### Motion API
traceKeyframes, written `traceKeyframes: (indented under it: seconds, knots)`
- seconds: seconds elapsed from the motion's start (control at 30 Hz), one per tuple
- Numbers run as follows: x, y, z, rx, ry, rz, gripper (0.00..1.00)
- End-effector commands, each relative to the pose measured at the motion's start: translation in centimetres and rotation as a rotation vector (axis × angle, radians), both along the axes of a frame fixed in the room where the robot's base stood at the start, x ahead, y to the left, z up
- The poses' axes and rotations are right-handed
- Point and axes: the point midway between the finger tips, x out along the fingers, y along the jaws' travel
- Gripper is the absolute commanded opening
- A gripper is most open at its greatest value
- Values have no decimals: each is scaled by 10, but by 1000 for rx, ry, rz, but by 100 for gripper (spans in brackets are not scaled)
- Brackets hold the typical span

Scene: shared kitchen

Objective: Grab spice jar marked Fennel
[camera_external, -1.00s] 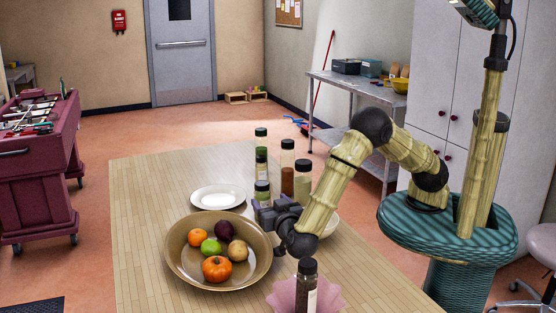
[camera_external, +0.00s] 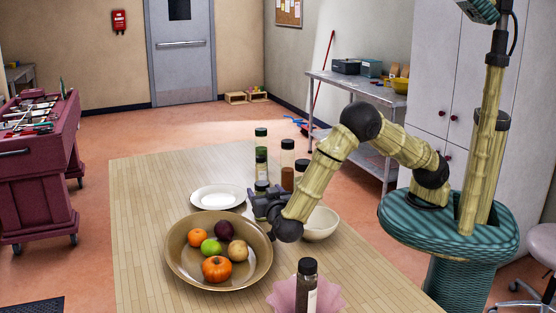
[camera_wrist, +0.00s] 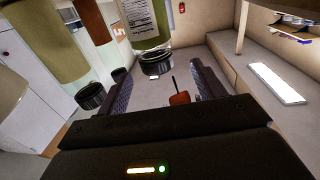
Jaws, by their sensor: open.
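Several spice jars with black caps stand on the wooden table; I cannot read the name Fennel on any. In the external view there is a tall green jar (camera_external: 261,152), a brown jar (camera_external: 287,168) and a shorter green jar (camera_external: 261,187), partly hidden by my gripper (camera_external: 256,204). A dark jar (camera_external: 307,287) stands at the front. My gripper is open and empty, close to the shorter green jar. In the wrist view, tilted over, a green jar with a white label (camera_wrist: 146,20) hangs ahead between the fingers (camera_wrist: 164,84); its print is too small to read.
A brown bowl of fruit (camera_external: 184,276) stands left of my gripper, with a white plate (camera_external: 217,196) behind it. A white bowl (camera_external: 320,225) is right of my wrist. A pink dish (camera_external: 284,296) is by the front jar. The left table side is clear.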

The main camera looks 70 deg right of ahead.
Motion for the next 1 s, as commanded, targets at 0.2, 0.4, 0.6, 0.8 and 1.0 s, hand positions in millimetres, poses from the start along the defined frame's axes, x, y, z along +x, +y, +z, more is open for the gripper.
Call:
traceKeyframes:
  seconds: [0.2, 0.4, 0.6, 0.8, 1.0]
  knots:
    - [0, -1, 0, 0, 0, -2, 68]
    - [5, -8, 1, -1, 1, -1, 68]
    - [23, -32, 0, -3, 0, -1, 68]
    - [31, -42, -2, -1, 1, 2, 68]
    - [31, -42, -2, 0, 0, 1, 68]
